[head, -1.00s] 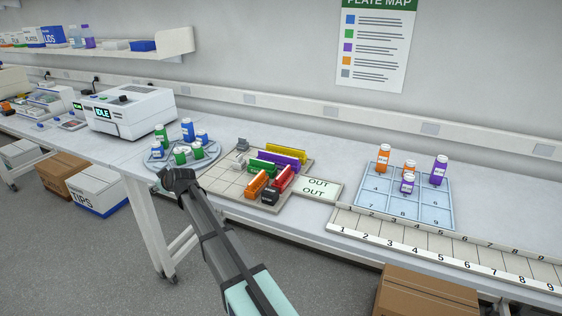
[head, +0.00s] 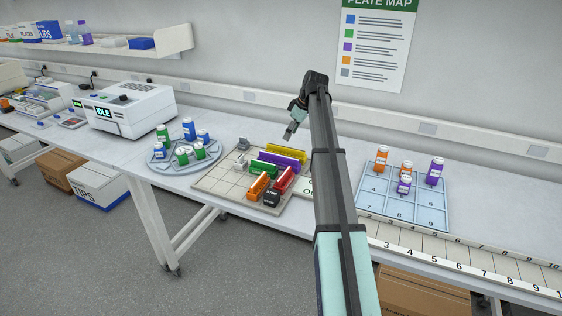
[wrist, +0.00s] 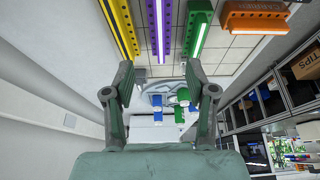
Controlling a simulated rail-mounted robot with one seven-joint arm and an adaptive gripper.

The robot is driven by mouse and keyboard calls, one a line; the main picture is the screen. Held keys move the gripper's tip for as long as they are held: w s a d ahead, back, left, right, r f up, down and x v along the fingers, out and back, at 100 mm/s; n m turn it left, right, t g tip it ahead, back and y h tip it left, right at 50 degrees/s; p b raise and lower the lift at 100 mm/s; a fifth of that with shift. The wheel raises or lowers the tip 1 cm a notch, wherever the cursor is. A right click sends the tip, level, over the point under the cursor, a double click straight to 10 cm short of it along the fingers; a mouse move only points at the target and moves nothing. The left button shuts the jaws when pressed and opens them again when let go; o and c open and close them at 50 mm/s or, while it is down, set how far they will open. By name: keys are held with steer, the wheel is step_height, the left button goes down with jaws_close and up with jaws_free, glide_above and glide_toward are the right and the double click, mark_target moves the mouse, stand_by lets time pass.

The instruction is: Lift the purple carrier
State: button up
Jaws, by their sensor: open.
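The purple carrier (head: 283,157) is a long narrow bar on the gridded tray (head: 217,180), between the yellow carrier (head: 288,150) and the green carrier (head: 262,166). My gripper (head: 289,137) is above the yellow and purple carriers in the head view, pointing down and apart from them. In the wrist view my gripper (wrist: 159,78) is open and empty. There the purple carrier (wrist: 160,30) runs up from between the fingertips to the top edge, with the yellow carrier (wrist: 119,28) on the left and the green one (wrist: 198,28) on the right.
An orange carrier (head: 258,186), a red carrier (head: 282,181) and a dark block (head: 271,198) stand at the tray's front. A round rack (head: 157,163) of bottles is at left. A blue grid tray (head: 376,208) with bottles is at right. The wall is behind.

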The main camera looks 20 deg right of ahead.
steer(key=p, duration=0.3)
glide_toward(277, 160)
steer(key=x, duration=0.5)
steer(key=shift+w+d+f, duration=0.15)
steer(key=shift+w, duration=0.3)
steer(key=shift+p+x, duration=1.3)
steer(key=shift+x, duration=1.4)
jaws_close()
